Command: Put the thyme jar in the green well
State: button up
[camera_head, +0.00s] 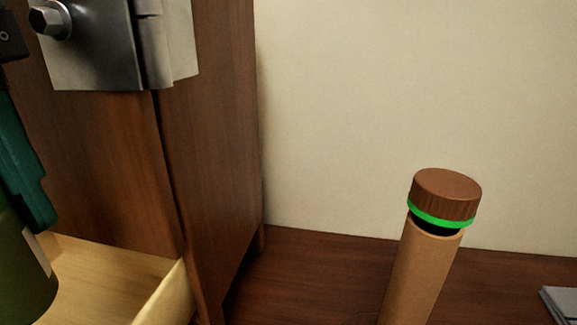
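A dark green rounded object (22,275) with a pale patch is cut off by the left edge, above the pale wooden drawer. I cannot tell whether it is the thyme jar. A teal finger-like part (22,165) under a black piece, which looks like part of my gripper, comes down at the left edge and overlaps the green object in the picture. The other finger is out of frame, so its grip cannot be judged. A tan cylinder (424,270) with a bright green ring (440,220) and a ribbed brown cap (446,192) stands at the right. No green well is identifiable.
A dark wooden cabinet (215,130) with a steel hinge plate and hex bolt (48,20) fills the left. An open pale drawer (170,290) sticks out below. The dark wooden surface (310,285) is clear between cabinet and cylinder. A grey flat object (563,303) lies far right.

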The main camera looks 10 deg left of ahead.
notch_tip(320, 180, down, 11)
jog(key=b, duration=0.2)
jog(key=shift+s+b, duration=0.1)
jog(key=shift+b, duration=0.3)
jog(key=o, duration=0.8)
jog(key=shift+f, duration=0.1)
jog(key=r+p, duration=0.1)
jog(key=r, duration=0.3)
jog(key=a+r+p, duration=0.1)
jog(key=r+p, duration=0.1)
jog(key=r, duration=0.2)
jog(key=r+p, duration=0.1)
jog(key=r, duration=0.3)
jog(key=shift+a+r+p, duration=0.15)
jog(key=shift+p, duration=0.25)
